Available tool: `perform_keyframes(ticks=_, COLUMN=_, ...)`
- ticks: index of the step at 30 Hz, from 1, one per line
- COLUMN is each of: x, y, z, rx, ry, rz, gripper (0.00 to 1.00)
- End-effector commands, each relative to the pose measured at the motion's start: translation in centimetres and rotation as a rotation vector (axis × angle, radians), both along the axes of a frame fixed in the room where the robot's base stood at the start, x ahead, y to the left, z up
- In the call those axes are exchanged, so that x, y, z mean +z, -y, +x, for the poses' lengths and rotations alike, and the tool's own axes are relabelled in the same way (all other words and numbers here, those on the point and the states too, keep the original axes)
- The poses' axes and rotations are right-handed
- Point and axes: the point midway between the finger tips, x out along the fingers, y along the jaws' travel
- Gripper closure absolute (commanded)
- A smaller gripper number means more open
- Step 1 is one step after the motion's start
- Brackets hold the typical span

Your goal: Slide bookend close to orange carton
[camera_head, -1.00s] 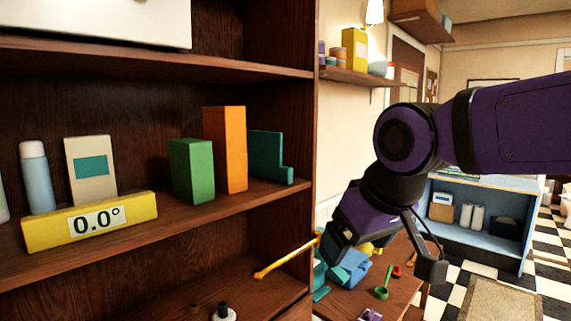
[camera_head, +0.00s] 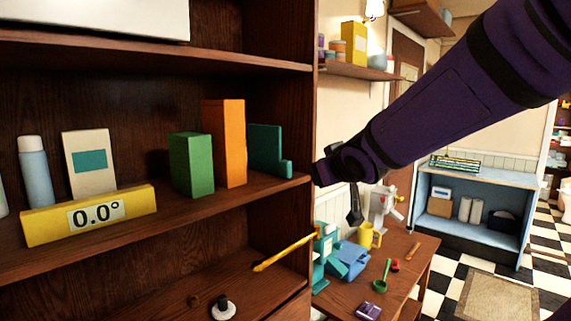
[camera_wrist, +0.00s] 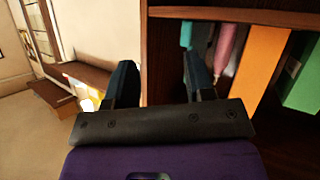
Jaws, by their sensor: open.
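The teal bookend (camera_head: 266,145), an L-shaped piece, stands upright on the middle shelf with its low foot toward the shelf's right end. The tall orange carton (camera_head: 232,143) stands just left of it; the head view does not clearly show the gap between them. My gripper (camera_head: 336,192) is open and empty at the shelf unit's right side panel, right of the bookend. In the wrist view the gripper (camera_wrist: 160,82) has its fingers apart with the side panel's edge beyond them. The orange carton (camera_wrist: 257,66) shows to the right there, and a teal part, likely the bookend (camera_wrist: 187,35), is partly hidden.
A green box (camera_head: 191,166) stands left of the orange carton. A yellow level display (camera_head: 90,214) lies along the shelf's front edge. A pink object (camera_wrist: 230,45) shows beside the orange carton in the wrist view. The upright side panel (camera_head: 291,100) bounds the shelf.

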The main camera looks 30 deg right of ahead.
Motion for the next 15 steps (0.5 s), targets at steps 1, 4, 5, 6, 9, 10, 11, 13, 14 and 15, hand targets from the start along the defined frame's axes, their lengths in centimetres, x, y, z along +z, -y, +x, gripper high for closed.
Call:
perform_keyframes(ticks=1, x=-0.1, y=0.8, z=1.2, rx=0.020, ry=0.036, rz=-0.003, gripper=0.51)
perform_keyframes(ticks=4, x=0.0, y=1.4, z=3.3, rx=0.091, ry=0.123, rz=0.000, gripper=0.51)
perform_keyframes(ticks=5, x=0.0, y=1.6, z=3.8, rx=0.116, ry=0.148, rz=0.005, gripper=0.51)
perform_keyframes(ticks=6, x=-0.1, y=1.7, z=4.5, rx=0.151, ry=0.179, rz=0.014, gripper=0.51)
perform_keyframes(ticks=9, x=-0.4, y=2.0, z=5.7, rx=0.244, ry=0.253, rz=0.054, gripper=0.51)
perform_keyframes(ticks=10, x=-0.5, y=2.1, z=6.0, rx=0.273, ry=0.273, rz=0.069, gripper=0.51)
perform_keyframes(ticks=11, x=-0.6, y=2.2, z=6.2, rx=0.301, ry=0.292, rz=0.085, gripper=0.51)
perform_keyframes(ticks=13, x=-0.8, y=2.2, z=6.5, rx=0.365, ry=0.333, rz=0.126, gripper=0.51)
perform_keyframes(ticks=14, x=-0.9, y=2.2, z=6.5, rx=0.389, ry=0.348, rz=0.143, gripper=0.51)
perform_keyframes(ticks=15, x=-0.9, y=2.2, z=6.5, rx=0.419, ry=0.367, rz=0.166, gripper=0.51)
